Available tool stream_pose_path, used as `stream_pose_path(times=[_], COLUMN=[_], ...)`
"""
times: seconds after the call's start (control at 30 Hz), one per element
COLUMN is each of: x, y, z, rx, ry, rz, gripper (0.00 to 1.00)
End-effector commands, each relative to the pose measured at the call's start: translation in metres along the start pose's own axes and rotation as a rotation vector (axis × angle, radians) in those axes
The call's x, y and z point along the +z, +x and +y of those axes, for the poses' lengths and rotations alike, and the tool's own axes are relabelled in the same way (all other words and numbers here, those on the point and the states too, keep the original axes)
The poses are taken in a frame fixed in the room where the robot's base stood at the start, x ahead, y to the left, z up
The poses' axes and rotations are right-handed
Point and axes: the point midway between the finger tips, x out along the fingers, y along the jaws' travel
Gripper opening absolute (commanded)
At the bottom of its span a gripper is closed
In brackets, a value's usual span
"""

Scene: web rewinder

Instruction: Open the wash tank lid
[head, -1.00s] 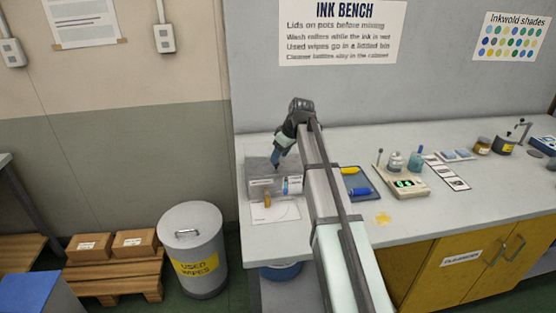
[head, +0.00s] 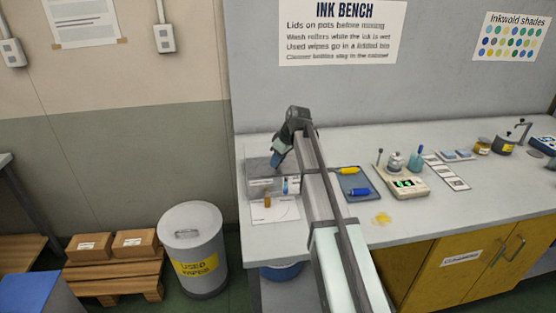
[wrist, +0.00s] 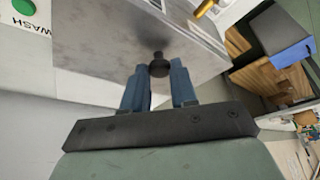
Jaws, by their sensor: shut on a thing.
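The wash tank (head: 262,186) is a pale box at the left end of the bench. Its flat grey lid (head: 257,166) lies over the top and looks down; any small gap at its edge is too small to tell. In the wrist view the lid (wrist: 100,40) fills the upper middle, with a black knob (wrist: 159,66) standing on it. My gripper (head: 275,166) is over the lid in the head view. In the wrist view its blue fingers (wrist: 160,72) are shut on the knob, one at each side. The knob is hidden in the head view.
A green button (wrist: 24,7) by the word WASH shows in the wrist view. A blue tray (head: 352,181) with yellow and blue items and a scale (head: 405,183) stand right of my arm. The used wipes bin (head: 193,250) stands on the floor at left.

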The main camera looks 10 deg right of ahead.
Motion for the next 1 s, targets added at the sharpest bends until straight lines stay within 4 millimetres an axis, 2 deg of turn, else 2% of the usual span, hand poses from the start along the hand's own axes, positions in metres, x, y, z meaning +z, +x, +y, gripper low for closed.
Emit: stream_pose_path(times=[0.03, 0.2, 0.67, 0.83, 1.0], x=[0.000, 0.000, -0.005, -0.024, -0.055], y=[0.000, 0.000, 0.002, 0.009, 0.022], z=[0.000, 0.000, 0.005, 0.026, 0.060], rx=[0.000, 0.000, 0.000, 0.000, 0.000], ry=[0.000, 0.000, 0.000, 0.000, 0.000], rz=[0.000, 0.000, 0.000, 0.000, 0.000], gripper=[0.16, 0.00, 0.00, 0.00, 0.00])
